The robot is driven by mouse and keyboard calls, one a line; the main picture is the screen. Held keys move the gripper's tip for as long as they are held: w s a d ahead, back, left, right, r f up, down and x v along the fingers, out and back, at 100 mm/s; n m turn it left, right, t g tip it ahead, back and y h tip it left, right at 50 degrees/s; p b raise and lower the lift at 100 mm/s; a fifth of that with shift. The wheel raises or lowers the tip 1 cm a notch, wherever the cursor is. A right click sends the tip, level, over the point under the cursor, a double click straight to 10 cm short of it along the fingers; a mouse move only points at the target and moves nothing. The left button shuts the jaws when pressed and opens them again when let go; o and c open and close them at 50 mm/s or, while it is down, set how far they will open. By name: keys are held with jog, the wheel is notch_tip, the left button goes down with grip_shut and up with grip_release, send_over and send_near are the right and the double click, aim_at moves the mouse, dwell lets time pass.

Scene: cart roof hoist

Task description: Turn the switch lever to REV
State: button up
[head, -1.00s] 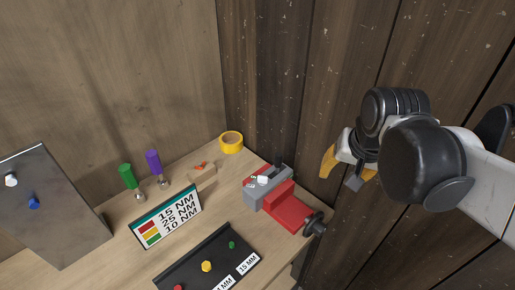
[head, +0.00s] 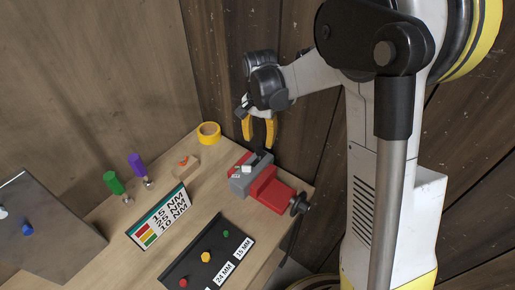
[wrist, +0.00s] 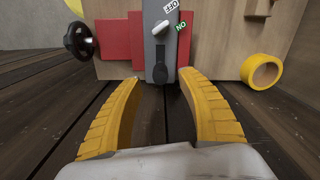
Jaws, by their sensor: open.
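The white switch lever (head: 246,169) sits on the grey vise-like unit (head: 238,187) at the back right of the bench. The lever shows again in the wrist view (wrist: 160,27), at the top centre, beside a black-on-white OFF label (wrist: 171,5) and a green label (wrist: 181,27) that seems to read ON. I cannot make out a REV label. My gripper (head: 259,146) is open and empty, its yellow fingers hanging just behind the unit. In the wrist view the open fingers (wrist: 165,118) frame the space below the lever, apart from it.
Yellow tape (head: 208,133) and a small wooden block (head: 186,167) stand left of the unit. A torque sign (head: 160,217), two drivers and a black socket tray (head: 208,255) fill the bench front.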

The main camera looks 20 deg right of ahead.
aim_at(259, 148)
notch_tip(259, 148, down, 5)
jog(key=shift+b, duration=0.35)
jog(key=shift+c, duration=0.4)
grip_shut()
